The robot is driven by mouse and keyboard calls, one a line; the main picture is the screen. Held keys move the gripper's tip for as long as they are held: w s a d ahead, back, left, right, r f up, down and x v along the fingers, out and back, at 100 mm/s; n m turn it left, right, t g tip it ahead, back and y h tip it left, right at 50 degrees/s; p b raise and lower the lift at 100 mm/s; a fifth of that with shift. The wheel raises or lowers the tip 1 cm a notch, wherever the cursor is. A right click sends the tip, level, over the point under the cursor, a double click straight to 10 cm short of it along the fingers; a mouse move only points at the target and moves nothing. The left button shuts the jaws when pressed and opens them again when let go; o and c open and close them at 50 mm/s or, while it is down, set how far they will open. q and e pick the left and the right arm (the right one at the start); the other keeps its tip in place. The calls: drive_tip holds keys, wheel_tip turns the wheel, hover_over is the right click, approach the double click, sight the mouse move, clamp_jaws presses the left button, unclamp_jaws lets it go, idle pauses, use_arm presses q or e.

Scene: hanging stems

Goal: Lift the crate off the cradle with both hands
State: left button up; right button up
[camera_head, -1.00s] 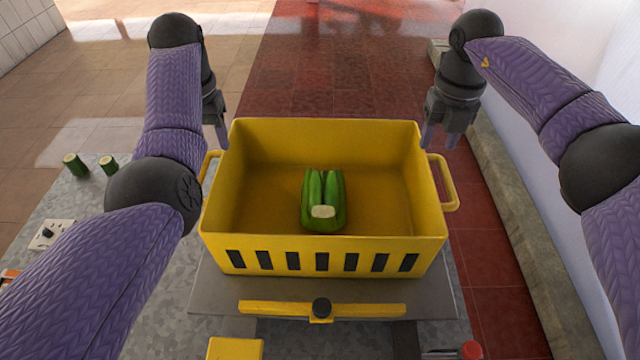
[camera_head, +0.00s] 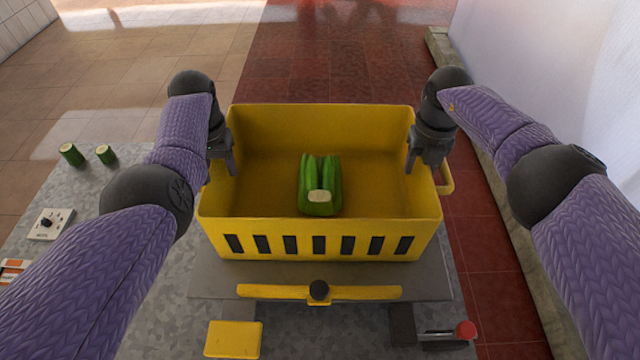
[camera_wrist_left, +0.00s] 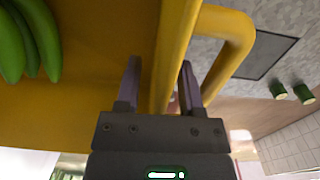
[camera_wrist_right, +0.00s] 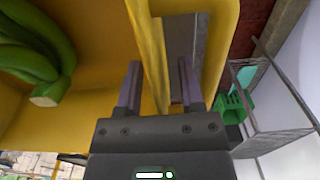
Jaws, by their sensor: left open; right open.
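The yellow crate (camera_head: 320,228) sits level on a grey cradle plate (camera_head: 212,284) and holds a bunch of green fruit (camera_head: 320,185). My left gripper (camera_head: 222,165) is open at the crate's left side. In the left wrist view its fingers (camera_wrist_left: 160,75) straddle the side wall (camera_wrist_left: 172,45), one inside, one between wall and handle (camera_wrist_left: 240,45). My right gripper (camera_head: 423,163) is open at the right side. In the right wrist view its fingers (camera_wrist_right: 161,75) straddle that wall likewise, beside the right handle (camera_head: 446,178). The left handle is hidden in the head view.
Two cut green pieces (camera_head: 71,154) and a small switch box (camera_head: 50,224) are on the grey surface at left. A red-knobbed lever (camera_head: 465,329) is front right. A white wall is at right.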

use_arm(q)
clamp_jaws()
use_arm(e)
clamp_jaws()
use_arm(q)
drive_tip(key=shift+r, duration=0.1)
use_arm(e)
drive_tip(key=shift+w+r, duration=0.1)
idle(1.0)
